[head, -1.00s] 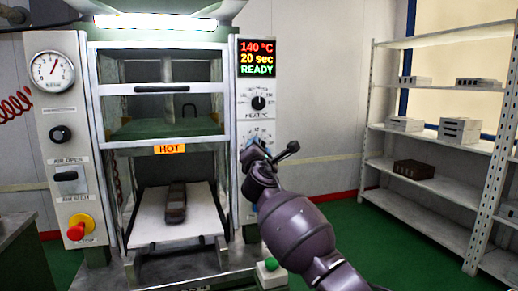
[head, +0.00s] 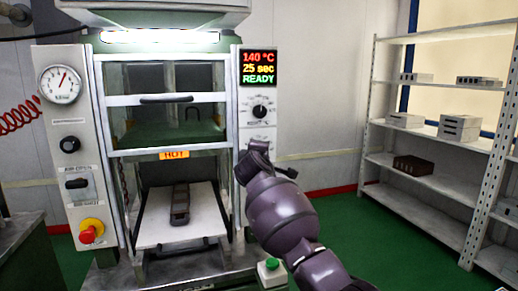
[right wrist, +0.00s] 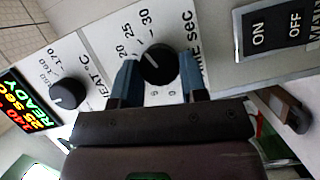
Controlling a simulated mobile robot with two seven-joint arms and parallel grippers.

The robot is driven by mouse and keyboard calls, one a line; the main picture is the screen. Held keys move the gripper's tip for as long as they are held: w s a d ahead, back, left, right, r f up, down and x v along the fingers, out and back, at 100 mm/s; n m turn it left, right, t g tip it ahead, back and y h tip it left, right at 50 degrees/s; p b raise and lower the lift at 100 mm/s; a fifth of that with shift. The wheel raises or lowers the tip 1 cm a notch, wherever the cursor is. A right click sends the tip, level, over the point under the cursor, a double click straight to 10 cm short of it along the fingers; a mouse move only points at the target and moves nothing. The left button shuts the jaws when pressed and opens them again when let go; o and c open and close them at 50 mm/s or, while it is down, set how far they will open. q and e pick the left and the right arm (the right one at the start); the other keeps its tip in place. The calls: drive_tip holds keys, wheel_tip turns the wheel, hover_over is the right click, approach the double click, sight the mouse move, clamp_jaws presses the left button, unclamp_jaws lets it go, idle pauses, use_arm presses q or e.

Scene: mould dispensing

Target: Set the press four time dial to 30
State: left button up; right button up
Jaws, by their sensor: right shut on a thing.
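The black time dial (right wrist: 158,64) of the press shows in the right wrist view, on a white panel with a scale including 20, 25 and 30. Its white mark points up-left, near 25. My right gripper (right wrist: 160,76) is shut on the dial, with a blue finger on either side. In the head view my right gripper (head: 256,155) hides the dial. The display (head: 258,67) reads 140 °C, 25 sec, READY. My left gripper is not in view.
The heat dial (head: 260,111) is just above the time dial. An ON/OFF switch box (right wrist: 275,33) lies on the other side. The press tray (head: 152,228) holds a dark mould (head: 180,204). A shelf rack (head: 425,185) stands right, with open green floor before it.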

drive_tip(key=m+g+p, duration=0.1)
drive_tip(key=m+p, duration=0.2)
drive_tip(key=shift+r+m+y, duration=0.1)
drive_tip(key=shift+m+y, duration=0.2)
idle(0.3)
drive_tip(key=o, duration=0.9)
drive_tip(key=s, duration=0.3)
drive_tip(key=s+r+b, duration=0.1)
drive_tip(key=s, duration=0.3)
drive_tip(key=s+r, duration=0.1)
drive_tip(key=s, duration=0.2)
drive_tip(key=shift+s+a+r, duration=0.1)
drive_tip(key=shift+s, duration=0.2)
